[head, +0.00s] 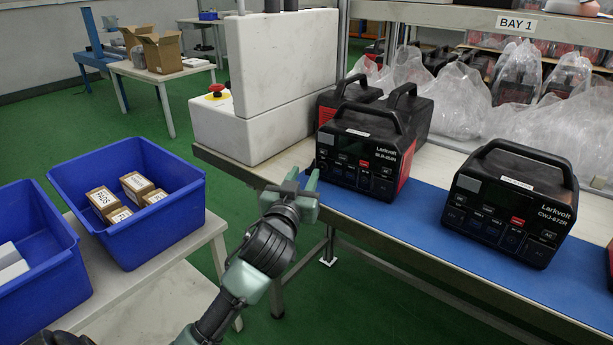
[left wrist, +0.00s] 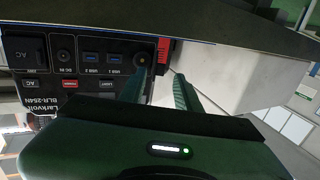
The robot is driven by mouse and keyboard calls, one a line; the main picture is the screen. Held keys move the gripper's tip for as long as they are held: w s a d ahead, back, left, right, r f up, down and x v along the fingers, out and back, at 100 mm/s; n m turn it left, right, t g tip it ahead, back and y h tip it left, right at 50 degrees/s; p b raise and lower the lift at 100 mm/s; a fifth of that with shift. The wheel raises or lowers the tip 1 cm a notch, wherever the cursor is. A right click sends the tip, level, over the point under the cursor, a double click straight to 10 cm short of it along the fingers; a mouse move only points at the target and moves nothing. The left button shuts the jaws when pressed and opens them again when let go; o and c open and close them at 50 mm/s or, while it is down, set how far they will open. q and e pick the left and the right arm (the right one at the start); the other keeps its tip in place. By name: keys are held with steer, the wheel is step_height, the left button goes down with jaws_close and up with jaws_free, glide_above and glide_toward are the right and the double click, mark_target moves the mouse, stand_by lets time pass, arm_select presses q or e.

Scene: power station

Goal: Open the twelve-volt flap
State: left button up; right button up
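A black power station with a red side, labelled Larkvolt BLR-254N (head: 362,145), stands at the left of the blue mat (head: 400,218). Its front panel shows upside down in the left wrist view (left wrist: 95,75), with AC, DC IN and two USB ports. A round socket or cover (left wrist: 143,59) sits at the panel end beside USB 1; I cannot tell if it has a flap. My left gripper (head: 302,181) is open and empty at the bench edge, left of this station. In the left wrist view one finger (left wrist: 160,78) overlaps the round part's lower edge; contact is unclear.
A second black station, Larkvolt CWJ-672R (head: 512,205), stands to the right on the mat. More stations (head: 408,108) stand behind. A white block fixture (head: 237,127) with a red button is at the left. Blue bins (head: 135,190) stand on a side table.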

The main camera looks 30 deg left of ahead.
arm_select(q)
steer(key=shift+x, duration=1)
jaws_close()
